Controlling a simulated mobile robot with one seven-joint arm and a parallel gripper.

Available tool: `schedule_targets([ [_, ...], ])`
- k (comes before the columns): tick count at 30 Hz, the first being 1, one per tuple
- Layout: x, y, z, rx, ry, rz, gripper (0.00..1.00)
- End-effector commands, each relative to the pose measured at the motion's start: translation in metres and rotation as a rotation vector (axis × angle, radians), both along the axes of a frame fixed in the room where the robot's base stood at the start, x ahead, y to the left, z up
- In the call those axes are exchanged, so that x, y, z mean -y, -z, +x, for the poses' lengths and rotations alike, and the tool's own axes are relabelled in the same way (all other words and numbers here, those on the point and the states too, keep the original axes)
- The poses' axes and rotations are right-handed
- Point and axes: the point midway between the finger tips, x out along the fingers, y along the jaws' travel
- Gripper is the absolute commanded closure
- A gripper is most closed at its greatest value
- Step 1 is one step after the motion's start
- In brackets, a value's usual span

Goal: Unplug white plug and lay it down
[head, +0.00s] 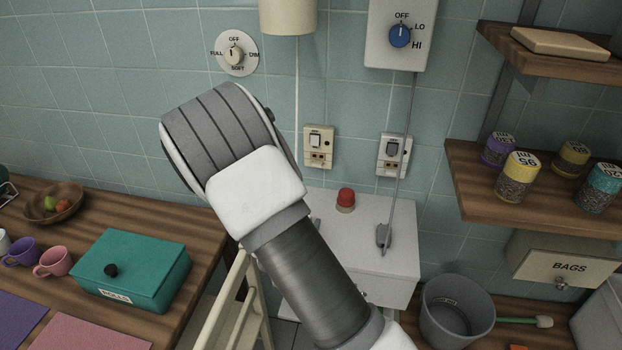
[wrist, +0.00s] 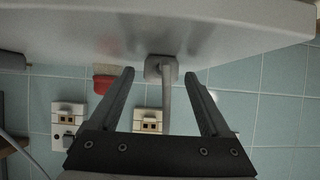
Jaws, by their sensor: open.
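The white plug (wrist: 158,68) shows in the upside-down wrist view, a pale block with a pale cord, against the white cabinet top and out of any socket. My gripper (wrist: 161,73) is open, its fingers on either side of the plug and cord, with gaps on both sides. I cannot tell how far the tips reach past it. The left wall socket (head: 319,147) and right wall socket (head: 394,154) show nothing plugged in. They also show in the wrist view, the left one (wrist: 148,121) partly behind my gripper.
The white cabinet (head: 360,228) bears a red dome (head: 346,197) and a grey plug (head: 384,236) with its cord. A grey bin (head: 457,315) stands lower right. A teal box (head: 130,268) sits on the left counter. Shelves with jars (head: 518,175) are at right.

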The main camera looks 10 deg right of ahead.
Motion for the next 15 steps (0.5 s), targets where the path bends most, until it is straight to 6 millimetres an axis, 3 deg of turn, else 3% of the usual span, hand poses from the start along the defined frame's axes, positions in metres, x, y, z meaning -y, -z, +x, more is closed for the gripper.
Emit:
schedule_targets([
  [8,-0.004,-0.004,-0.007,-0.001,-0.002,0.001,0.19],
  [15,-0.02,-0.029,-0.044,0.001,-0.005,0.003,0.19],
])
